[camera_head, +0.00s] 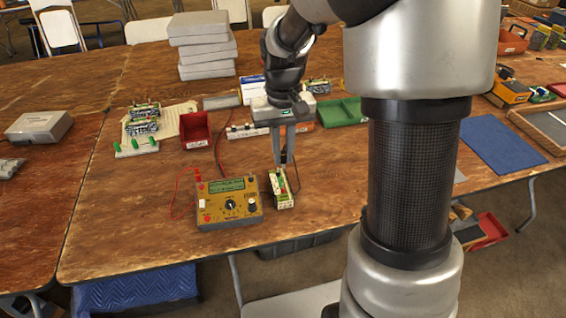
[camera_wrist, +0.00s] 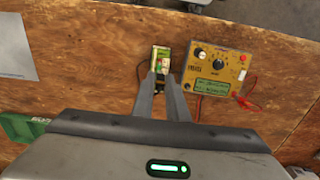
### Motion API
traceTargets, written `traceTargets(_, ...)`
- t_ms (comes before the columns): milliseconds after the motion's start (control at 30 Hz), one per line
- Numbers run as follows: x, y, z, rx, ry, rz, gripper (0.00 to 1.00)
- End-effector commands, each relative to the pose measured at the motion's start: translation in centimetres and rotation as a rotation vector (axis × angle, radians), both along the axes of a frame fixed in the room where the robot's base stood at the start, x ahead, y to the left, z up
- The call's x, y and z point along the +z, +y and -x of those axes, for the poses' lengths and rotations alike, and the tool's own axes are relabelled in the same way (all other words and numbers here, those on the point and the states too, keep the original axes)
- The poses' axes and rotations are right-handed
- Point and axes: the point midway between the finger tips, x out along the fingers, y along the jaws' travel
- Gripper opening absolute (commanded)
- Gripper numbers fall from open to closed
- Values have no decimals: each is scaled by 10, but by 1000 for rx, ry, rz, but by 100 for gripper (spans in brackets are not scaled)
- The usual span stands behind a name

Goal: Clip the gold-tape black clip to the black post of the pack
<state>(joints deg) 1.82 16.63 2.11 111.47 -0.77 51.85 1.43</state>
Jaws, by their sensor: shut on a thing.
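The pack (camera_head: 285,201), a small pale block with green and yellow parts, stands on the table just right of the yellow charger (camera_head: 212,214). My gripper (camera_head: 283,164) points down at the top of the pack, its fingers close together on a small thing, which I take to be the black clip. The clip, its gold tape and the black post are too small or hidden to make out. In the wrist view the fingertips (camera_wrist: 164,73) are at the near edge of the pack (camera_wrist: 161,52). A dark lead (camera_wrist: 141,82) shows beside the fingers.
Red leads (camera_head: 178,190) lie at the charger's left side. A red bin (camera_head: 196,131), a green tray (camera_head: 342,112) and stacked grey boxes (camera_head: 204,46) stand farther back. The table's front edge is close to the pack. Bare wood lies left of the charger.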

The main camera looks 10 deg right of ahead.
Motion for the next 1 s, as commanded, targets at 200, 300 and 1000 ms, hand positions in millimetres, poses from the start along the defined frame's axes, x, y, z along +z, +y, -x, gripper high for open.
traceTargets(200,19,0,0,0,0,0,1)
traceTargets(300,19,0,0,0,1,0,1)
traceTargets(1000,6,-1,-60,0,4,0,1)
